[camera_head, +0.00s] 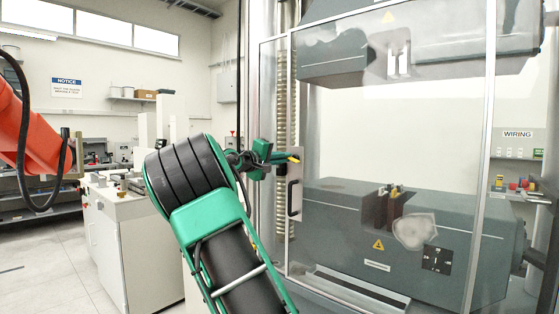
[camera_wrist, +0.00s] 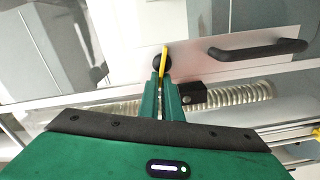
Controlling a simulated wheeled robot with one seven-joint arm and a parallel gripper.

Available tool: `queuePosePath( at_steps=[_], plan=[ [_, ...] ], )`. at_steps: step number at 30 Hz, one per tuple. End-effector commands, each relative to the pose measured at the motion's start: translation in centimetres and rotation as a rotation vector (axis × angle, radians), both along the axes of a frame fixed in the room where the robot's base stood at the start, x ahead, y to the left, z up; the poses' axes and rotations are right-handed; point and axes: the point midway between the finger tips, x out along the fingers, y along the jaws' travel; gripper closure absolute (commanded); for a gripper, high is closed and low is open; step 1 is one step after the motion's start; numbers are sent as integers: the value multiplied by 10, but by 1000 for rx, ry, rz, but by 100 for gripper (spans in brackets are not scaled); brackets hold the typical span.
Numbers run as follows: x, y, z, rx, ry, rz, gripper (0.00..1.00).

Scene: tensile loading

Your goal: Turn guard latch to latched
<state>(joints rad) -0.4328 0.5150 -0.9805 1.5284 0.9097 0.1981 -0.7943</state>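The guard latch is a thin yellow lever on a round black pivot (camera_wrist: 158,65), fixed to a pale plate on the clear guard door (camera_head: 390,150). In the wrist view the yellow lever (camera_wrist: 164,60) stands nearly upright in the picture, slightly tilted. My gripper (camera_wrist: 163,84) has its green fingers close together, with the lever's lower end between the tips. In the head view my gripper (camera_head: 279,158) reaches the door's left edge, and the yellow lever (camera_head: 294,159) shows at its tips. The fingers hide part of the lever.
A black door handle (camera_head: 293,198) is close to the latch; it also shows in the wrist view (camera_wrist: 258,50). Behind the clear door stand the machine's grey lower block (camera_head: 340,245) and upper block (camera_head: 335,58). An orange arm (camera_head: 30,135) is at far left.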

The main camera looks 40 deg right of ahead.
Motion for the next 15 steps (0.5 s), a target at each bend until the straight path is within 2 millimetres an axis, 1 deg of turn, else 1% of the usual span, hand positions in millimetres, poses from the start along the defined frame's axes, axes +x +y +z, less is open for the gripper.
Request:
queuePosePath(
  at_steps=[1,6,15],
  plan=[
    [5,2,-2,-3,40,10,100],
    [6,2,-5,-14,160,10,100],
    [7,3,-8,-23,291,12,100]
  ],
)
